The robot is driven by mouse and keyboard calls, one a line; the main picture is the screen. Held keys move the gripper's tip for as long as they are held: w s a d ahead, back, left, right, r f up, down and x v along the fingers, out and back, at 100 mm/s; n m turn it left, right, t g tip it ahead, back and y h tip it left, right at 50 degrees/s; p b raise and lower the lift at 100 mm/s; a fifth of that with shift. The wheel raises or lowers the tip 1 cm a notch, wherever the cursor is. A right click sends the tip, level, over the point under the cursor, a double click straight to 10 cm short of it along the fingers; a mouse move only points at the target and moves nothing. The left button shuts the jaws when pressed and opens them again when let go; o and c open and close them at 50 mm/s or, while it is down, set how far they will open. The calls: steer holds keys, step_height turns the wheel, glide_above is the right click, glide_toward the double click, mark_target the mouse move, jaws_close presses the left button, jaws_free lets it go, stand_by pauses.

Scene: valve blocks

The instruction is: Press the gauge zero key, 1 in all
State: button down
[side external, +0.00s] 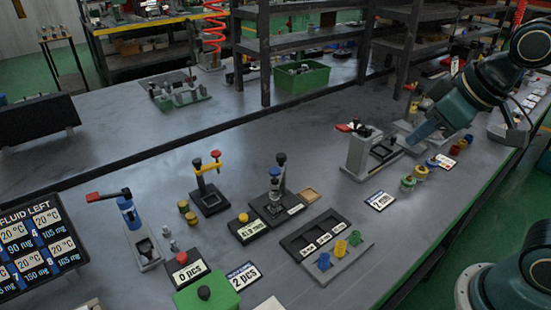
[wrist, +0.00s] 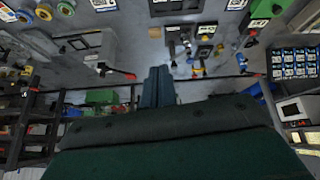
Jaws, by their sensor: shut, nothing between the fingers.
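A black box with a yellow button (side external: 243,217) on top and a small mm readout (side external: 252,231) on its front stands mid-bench in the side view. It looks like the gauge with its zero key. A black stand with a blue-topped upright (side external: 275,185) is just behind and right of it. My gripper (side external: 412,140) is at the right, over the bench by a grey fixture, well apart from the yellow button. In the wrist view its fingers (wrist: 159,72) are together with nothing between them.
A red-button counter (side external: 181,258) reading 0 pcs stands front left. A yellow-armed clamp (side external: 208,175) is behind the gauge box. A black tray (side external: 315,233) and a grey tray with coloured cups (side external: 338,262) lie to its right. A red-handled grey fixture (side external: 362,150) stands near my gripper.

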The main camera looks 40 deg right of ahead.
steer(key=w+a+f+n, duration=0.2)
steer(key=w+a, duration=0.1)
steer(key=w, duration=0.7)
steer(key=n+t+y, duration=0.2)
steer(key=n+t, duration=0.1)
steer(key=n, duration=0.5)
glide_above(246, 218)
step_height(246, 218, down, 16)
steer(key=shift+f, duration=0.25)
steer(key=shift+s+f, duration=0.1)
steer(key=shift+f, duration=0.05)
steer(key=shift+f, duration=4.25)
